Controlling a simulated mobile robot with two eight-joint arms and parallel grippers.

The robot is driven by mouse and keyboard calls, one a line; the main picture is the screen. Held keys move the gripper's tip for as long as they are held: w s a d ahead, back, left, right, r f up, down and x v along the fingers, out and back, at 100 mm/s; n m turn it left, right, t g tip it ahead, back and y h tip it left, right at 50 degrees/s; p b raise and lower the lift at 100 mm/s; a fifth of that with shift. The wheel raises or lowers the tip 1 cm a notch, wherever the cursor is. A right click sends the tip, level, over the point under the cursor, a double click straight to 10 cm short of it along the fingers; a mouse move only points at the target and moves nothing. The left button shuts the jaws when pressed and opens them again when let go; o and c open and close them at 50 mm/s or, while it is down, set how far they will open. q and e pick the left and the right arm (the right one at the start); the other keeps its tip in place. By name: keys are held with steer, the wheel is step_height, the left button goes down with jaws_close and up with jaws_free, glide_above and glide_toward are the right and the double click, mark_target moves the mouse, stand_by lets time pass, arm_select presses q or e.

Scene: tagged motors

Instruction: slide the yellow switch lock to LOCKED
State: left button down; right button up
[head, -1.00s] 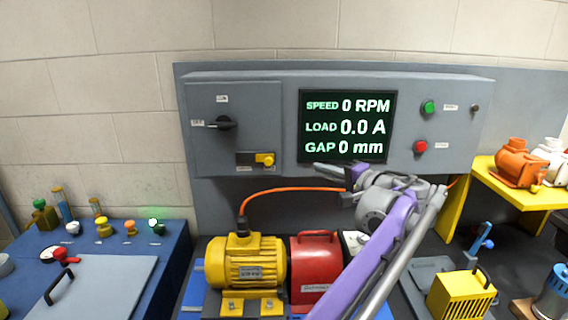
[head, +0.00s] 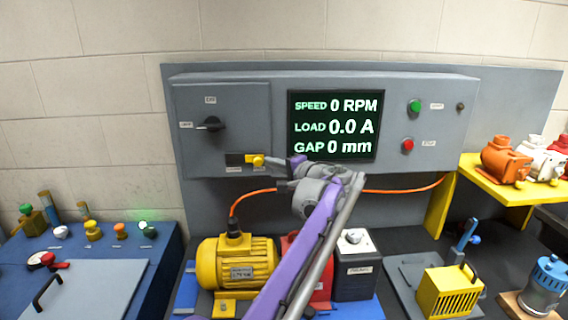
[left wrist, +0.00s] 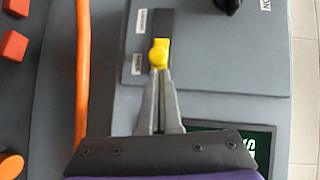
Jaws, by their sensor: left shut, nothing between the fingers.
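The yellow switch lock (head: 257,161) is a small knob at the right end of a dark slot (head: 235,159) low on the grey cabinet door. In the left wrist view the yellow switch lock (left wrist: 159,54) sits at the near end of its slot (left wrist: 150,24), with a small label by each end; I cannot read them surely. My left gripper (head: 268,161) is at the lock's right side. In the left wrist view the left gripper (left wrist: 159,74) has its fingertips together, empty, right at the knob; I cannot tell whether they touch it. My right gripper is not in view.
A black rotary switch (head: 210,124) is above the slot. The display (head: 335,126) and green (head: 415,106) and red (head: 408,145) buttons are to the right. An orange cable (head: 400,190) runs below the cabinet. A yellow motor (head: 235,262) stands beneath.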

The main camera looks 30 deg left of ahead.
mark_target(254, 160)
arm_select(q)
steer(key=shift+a, duration=0.1)
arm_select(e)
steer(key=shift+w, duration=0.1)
arm_select(q)
steer(key=s+a, duration=0.2)
steer(key=a, duration=0.1)
steer(key=s+a, duration=0.1)
steer(key=a, duration=0.1)
steer(key=shift+s+a+p, duration=0.1)
steer(key=shift+a+p, duration=0.05)
steer(key=shift+p, duration=0.2)
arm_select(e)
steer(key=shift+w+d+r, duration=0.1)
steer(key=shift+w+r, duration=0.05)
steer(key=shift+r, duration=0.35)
